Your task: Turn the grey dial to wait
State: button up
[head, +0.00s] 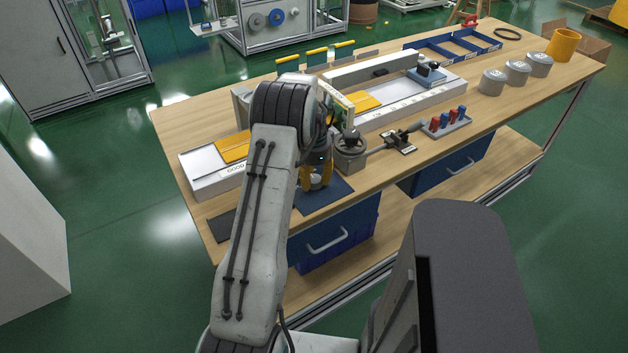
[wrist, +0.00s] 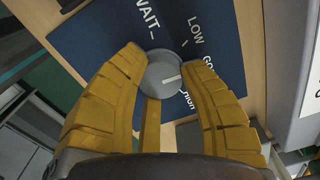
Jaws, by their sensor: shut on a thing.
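The grey dial (wrist: 160,70) is round and sits on a dark blue panel (wrist: 100,30) with white words WAIT, LOW, GOOD and High around it. Its white mark points right in the wrist view, roughly toward GOOD, whose lettering is partly covered by a finger. WAIT is at the upper left of the dial. My gripper (wrist: 165,62) has its yellow fingers on either side of the dial and is shut on it. In the head view my gripper (head: 318,178) points down over the blue panel (head: 325,197) at the bench's front edge; the dial is hidden there.
A white tray marked GOOD (head: 215,180) lies left of my arm. A small rack of red and blue pieces (head: 447,122) and several grey cans (head: 515,72) stand to the right. A blue drawer (head: 335,235) is below the bench top (head: 420,140).

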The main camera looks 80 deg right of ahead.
aim_at(314, 179)
jog(key=n, duration=0.2)
jog(key=n+b, duration=0.1)
jog(key=n, duration=0.1)
jog(key=shift+f+n, duration=0.2)
jog(key=shift+n, duration=0.1)
jog(key=n, duration=0.3)
jog(key=shift+a+n, duration=0.1)
jog(key=shift+n, duration=0.3)
jog(key=n, duration=0.3)
jog(key=shift+b, duration=0.4)
jog(key=shift+n, duration=2.1)
jog(key=o, duration=1.2)
jog(key=shift+r, duration=0.1)
jog(key=shift+r, duration=0.1)
notch_tip(314, 179, up, 12)
jog(key=shift+f, duration=0.1)
